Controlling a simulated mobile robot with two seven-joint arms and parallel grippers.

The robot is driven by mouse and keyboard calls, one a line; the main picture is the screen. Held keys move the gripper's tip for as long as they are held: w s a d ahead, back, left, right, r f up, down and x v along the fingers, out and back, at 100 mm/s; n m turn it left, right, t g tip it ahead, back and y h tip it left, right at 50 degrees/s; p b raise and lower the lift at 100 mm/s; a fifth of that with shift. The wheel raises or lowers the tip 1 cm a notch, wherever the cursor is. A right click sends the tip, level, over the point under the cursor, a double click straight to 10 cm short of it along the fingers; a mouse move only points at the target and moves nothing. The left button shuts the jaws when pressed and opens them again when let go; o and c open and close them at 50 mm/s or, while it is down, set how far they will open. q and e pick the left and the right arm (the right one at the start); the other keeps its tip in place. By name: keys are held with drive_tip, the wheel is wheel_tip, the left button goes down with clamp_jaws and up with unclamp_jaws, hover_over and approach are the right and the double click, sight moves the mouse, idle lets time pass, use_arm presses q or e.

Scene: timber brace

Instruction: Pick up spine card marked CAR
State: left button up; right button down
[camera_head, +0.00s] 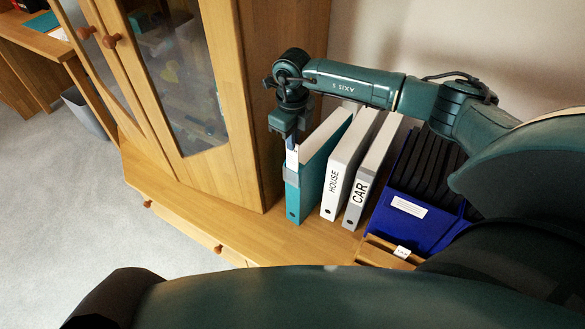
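The black word CAR shows on the spine of a white and grey binder (359,192), the rightmost of three upright binders. A binder marked HOUSE (334,180) stands left of it, and a teal binder (305,190) stands further left. My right gripper (289,137) points down over the front top of the teal binder, left of CAR and apart from it. A narrow white strip (292,159) shows directly below the fingers, at the top of the teal spine. No word is readable on it. The fingers are too dark and small to show their opening. My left gripper is not seen.
A blue holder with dark dividers (408,206) stands right of the binders. A small wooden tray (376,250) with a white slip (402,252) is in front of it. A glass-door cabinet (245,100) rises close left of my gripper. Bare wood lies before the binders.

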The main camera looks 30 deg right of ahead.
drive_tip(key=shift+r+p, duration=1.6)
drive_tip(key=shift+r, duration=0.85)
